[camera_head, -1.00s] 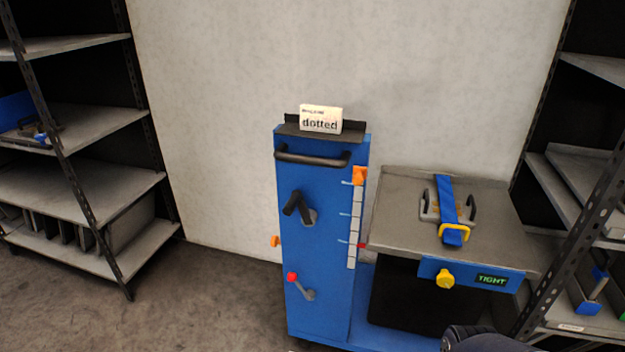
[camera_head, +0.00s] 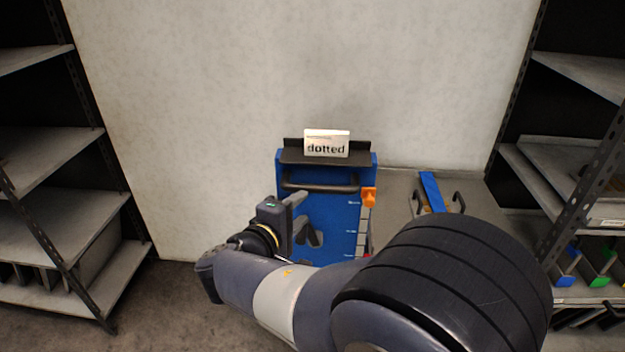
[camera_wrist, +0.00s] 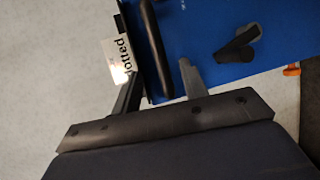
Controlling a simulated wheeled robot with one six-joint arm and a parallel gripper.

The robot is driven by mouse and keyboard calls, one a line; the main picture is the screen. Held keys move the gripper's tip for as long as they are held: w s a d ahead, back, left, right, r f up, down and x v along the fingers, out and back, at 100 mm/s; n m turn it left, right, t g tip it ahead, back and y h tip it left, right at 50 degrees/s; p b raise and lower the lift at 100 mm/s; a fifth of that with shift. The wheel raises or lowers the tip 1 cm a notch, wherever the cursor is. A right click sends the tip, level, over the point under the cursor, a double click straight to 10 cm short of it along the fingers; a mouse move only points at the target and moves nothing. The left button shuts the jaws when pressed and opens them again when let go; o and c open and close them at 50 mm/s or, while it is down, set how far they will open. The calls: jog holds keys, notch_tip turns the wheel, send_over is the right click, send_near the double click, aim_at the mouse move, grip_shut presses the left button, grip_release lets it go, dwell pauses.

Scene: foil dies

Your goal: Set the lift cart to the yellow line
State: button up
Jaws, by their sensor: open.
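The blue lift cart (camera_head: 335,215) stands against the wall, with a black push handle (camera_head: 320,186) across its upper front. An orange pointer (camera_head: 369,197) sits near the top of the scale on its right edge. A dark lever (camera_head: 308,233) on its front is partly behind my gripper (camera_head: 290,212); it also shows in the wrist view (camera_wrist: 238,45). My gripper is open and empty, in front of the column's left side. The lower column, with its red-knobbed crank, is hidden by my arm. I cannot make out a yellow line on the scale.
A card reading "dotted" (camera_head: 327,144) stands on the cart's top. The cart's grey platform (camera_head: 395,188) carries a blue-strapped die (camera_head: 432,192), partly hidden by my arm. Shelves stand at left (camera_head: 60,225) and right (camera_head: 575,75). Open floor lies at the lower left.

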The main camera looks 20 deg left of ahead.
aim_at(317, 191)
jog(key=x, duration=0.7)
jog(key=p+x, duration=0.1)
jog(key=x, duration=0.2)
jog(key=shift+w+a+r, duration=0.15)
jog(key=shift+w+a, duration=0.05)
jog(key=shift+w, duration=0.2)
jog(key=shift+c, duration=0.4)
grip_shut()
